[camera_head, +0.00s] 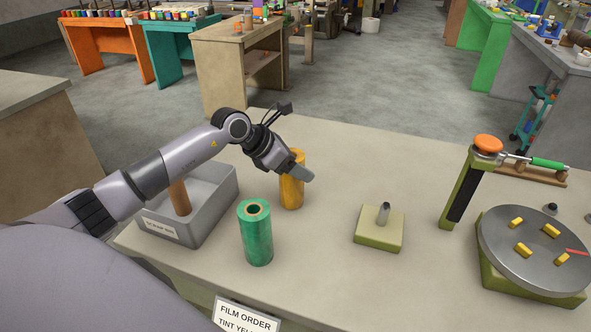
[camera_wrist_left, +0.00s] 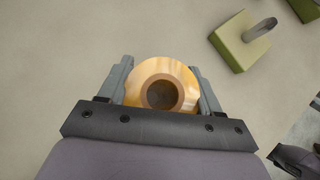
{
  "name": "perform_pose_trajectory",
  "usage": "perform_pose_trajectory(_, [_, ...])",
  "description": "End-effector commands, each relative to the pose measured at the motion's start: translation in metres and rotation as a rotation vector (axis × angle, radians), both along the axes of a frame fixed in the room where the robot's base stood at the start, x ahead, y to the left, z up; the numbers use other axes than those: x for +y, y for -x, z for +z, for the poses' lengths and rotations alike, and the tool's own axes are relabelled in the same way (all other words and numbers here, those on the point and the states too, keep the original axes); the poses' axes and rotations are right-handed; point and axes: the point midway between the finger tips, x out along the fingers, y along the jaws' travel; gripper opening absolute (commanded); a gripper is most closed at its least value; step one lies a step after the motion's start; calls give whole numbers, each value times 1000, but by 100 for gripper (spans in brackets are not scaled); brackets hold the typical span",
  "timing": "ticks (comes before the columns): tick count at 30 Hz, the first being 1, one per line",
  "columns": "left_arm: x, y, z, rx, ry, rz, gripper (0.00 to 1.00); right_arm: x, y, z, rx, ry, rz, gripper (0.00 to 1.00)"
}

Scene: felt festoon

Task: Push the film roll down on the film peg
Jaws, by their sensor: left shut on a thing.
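The yellow film roll (camera_head: 291,186) stands upright on the table, and my left gripper (camera_head: 300,170) is shut on its upper part. The left wrist view shows the roll's round top and brown core hole (camera_wrist_left: 162,92) between my two fingers (camera_wrist_left: 165,88). The film peg (camera_head: 384,212) is a short metal post on a green square base (camera_head: 379,229), to the right of the roll and bare. It also shows at the upper right of the left wrist view (camera_wrist_left: 258,30). Whether the roll touches the table is hard to tell. My right gripper is not seen in the head view.
A green roll (camera_head: 255,232) stands at the front left. A grey bin (camera_head: 218,210) holding a brown roll (camera_head: 180,198) is further left. A grey turntable (camera_head: 537,247) with yellow pieces and an orange-knobbed lever (camera_head: 487,144) stand at the right. The table between roll and peg is clear.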

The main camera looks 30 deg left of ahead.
Motion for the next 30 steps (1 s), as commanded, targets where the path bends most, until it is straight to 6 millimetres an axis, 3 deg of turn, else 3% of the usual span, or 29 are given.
perform_pose_trajectory(8, [0,-2,43,-11,-1,-1,25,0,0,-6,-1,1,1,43])
perform_pose_trajectory(15, [0,-1,112,-10,-1,-1,25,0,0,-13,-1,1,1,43])
perform_pose_trajectory(21, [0,-1,157,-9,1,0,25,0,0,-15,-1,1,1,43])
perform_pose_trajectory(30, [0,0,191,-3,0,0,25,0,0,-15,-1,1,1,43])
